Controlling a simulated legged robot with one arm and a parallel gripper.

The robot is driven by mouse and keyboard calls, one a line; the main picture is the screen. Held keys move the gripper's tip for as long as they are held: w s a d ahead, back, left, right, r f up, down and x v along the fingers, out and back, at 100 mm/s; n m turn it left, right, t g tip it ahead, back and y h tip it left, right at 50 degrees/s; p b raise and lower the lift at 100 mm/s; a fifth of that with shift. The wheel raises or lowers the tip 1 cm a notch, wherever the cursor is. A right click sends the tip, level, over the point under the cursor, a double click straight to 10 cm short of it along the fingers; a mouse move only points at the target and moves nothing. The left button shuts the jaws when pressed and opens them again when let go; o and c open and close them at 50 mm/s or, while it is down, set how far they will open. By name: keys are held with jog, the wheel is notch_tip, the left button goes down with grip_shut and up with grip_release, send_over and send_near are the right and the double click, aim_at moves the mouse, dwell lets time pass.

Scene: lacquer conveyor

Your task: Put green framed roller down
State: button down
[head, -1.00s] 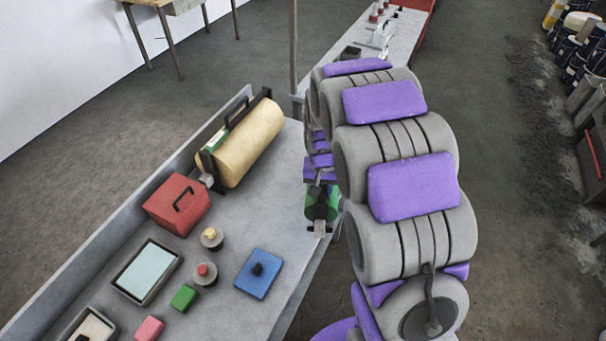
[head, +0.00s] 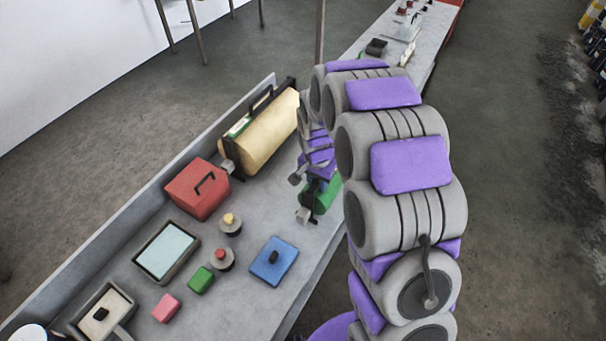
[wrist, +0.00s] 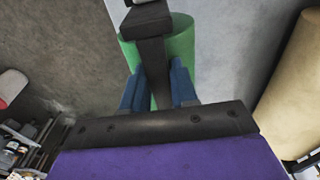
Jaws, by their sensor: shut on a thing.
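The green framed roller (head: 322,197) is at the right edge of the bench, partly hidden behind my arm in the head view. In the wrist view its green cylinder (wrist: 182,45) lies under a dark frame bar (wrist: 152,58). My gripper (wrist: 158,88) has its blue fingers on both sides of that bar and is shut on it. In the head view my gripper (head: 310,180) is mostly hidden by the arm and roller. I cannot tell whether the roller touches the bench.
The grey bench (head: 215,300) holds a large cream roller (head: 262,135), a red box (head: 197,190), a blue block (head: 273,262), a framed pale tray (head: 166,250) and small pink and green blocks. Bare bench surface lies between the red box and the green roller.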

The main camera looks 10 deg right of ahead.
jog(key=w, duration=0.1)
jog(key=w+a, duration=0.1)
jog(key=w, duration=0.2)
jog(key=shift+w+a+f+b, duration=0.2)
jog(key=shift+w+a+b, duration=0.1)
jog(key=shift+w, duration=0.1)
jog(key=f, duration=0.1)
jog(key=w+f, duration=0.1)
jog(key=a+f+b, duration=0.1)
jog(key=shift+w+a+f, duration=0.1)
jog(key=shift+w+f, duration=0.2)
jog(key=c, duration=0.9)
grip_release()
jog(key=shift+a, duration=0.15)
